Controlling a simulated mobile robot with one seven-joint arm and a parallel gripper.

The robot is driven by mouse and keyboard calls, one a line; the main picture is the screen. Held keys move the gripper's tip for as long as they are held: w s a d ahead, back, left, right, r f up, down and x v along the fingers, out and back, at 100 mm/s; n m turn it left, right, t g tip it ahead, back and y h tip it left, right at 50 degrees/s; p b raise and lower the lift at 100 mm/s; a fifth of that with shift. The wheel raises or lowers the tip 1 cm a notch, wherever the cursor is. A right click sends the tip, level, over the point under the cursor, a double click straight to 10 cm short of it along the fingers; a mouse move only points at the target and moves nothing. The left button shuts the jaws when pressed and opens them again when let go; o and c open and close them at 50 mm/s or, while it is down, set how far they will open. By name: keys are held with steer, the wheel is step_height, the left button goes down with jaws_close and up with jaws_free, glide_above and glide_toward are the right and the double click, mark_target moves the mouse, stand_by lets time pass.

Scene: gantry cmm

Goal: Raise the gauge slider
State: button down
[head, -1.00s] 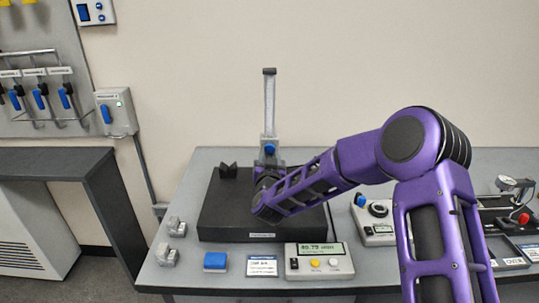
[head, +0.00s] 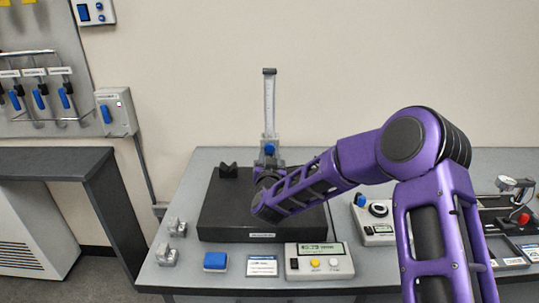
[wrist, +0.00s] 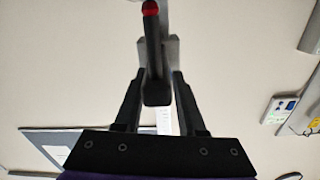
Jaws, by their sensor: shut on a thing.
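The height gauge's upright scale column (head: 269,102) stands at the back of the dark plate (head: 225,215) in the head view. The gauge slider (head: 270,149), with a blue front, sits low on this column. My gripper is hidden behind my purple forearm in the head view, just below the slider. In the wrist view my gripper (wrist: 158,76) has its two dark fingers on either side of the end of a dark bar (wrist: 153,45) with a red tip, which appears to be part of the slider. The fingers are shut on it.
A display box (head: 318,260) with buttons, a card (head: 262,266) and a blue block (head: 215,261) lie along the bench front. A dark V-shaped block (head: 228,170) stands on the plate's back left. The wall space around the column's upper part is clear.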

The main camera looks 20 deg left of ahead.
step_height(320, 180, up, 12)
steer(key=shift+f+p, duration=0.2)
steer(key=shift+p, duration=0.35)
steer(key=c, duration=0.5)
jaws_free()
steer(key=shift+f, duration=0.1)
steer(key=b+v, duration=0.1)
steer(key=v, duration=1.6)
steer(key=shift+s+b, duration=0.25)
steer(key=shift+b, duration=0.15)
